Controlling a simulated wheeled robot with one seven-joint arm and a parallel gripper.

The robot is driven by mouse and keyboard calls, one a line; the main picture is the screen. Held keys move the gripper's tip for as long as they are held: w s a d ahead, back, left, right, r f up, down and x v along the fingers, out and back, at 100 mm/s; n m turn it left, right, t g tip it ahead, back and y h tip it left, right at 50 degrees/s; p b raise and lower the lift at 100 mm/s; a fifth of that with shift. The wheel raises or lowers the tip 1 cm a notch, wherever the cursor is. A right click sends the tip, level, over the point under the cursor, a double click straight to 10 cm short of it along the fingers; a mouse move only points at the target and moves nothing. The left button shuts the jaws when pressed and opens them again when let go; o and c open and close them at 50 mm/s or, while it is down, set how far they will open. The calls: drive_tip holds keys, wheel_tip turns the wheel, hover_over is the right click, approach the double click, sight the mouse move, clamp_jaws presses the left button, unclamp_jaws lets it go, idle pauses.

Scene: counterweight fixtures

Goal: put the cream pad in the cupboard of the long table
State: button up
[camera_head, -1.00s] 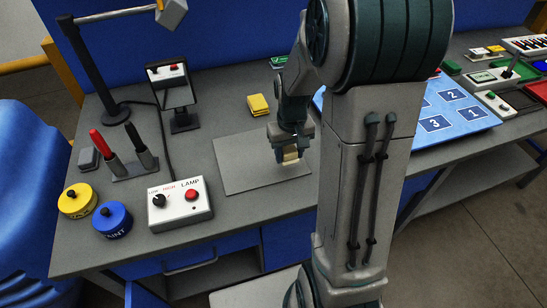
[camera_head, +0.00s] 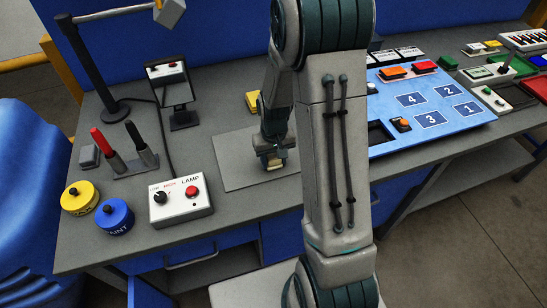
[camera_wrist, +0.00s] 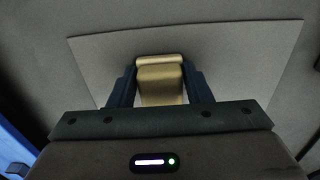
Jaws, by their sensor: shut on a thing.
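The cream pad (camera_head: 273,162) is a small pale block. My gripper (camera_head: 271,154) is shut on it, over the right part of a grey sheet on the long table (camera_head: 240,205). In the wrist view the pad (camera_wrist: 160,84) sits between the two dark fingers (camera_wrist: 160,92), with the sheet behind it. I cannot tell whether the pad touches the sheet. Under the table's front edge is a blue drawer front with a handle (camera_head: 190,257). Below it a cupboard space (camera_head: 205,278) shows, with a blue door (camera_head: 142,293) standing out at its left. My arm hides part of the front.
A yellow block (camera_head: 252,103) is partly hidden. A numbered blue board (camera_head: 430,105) lies at right.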

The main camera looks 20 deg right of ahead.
drive_tip(key=shift+f, duration=0.15)
drive_tip(key=o, duration=0.6)
drive_tip(key=shift+f, duration=0.1)
drive_tip(key=shift+c, duration=0.2)
drive_tip(key=o, duration=0.4)
drive_tip(key=shift+r, duration=0.25)
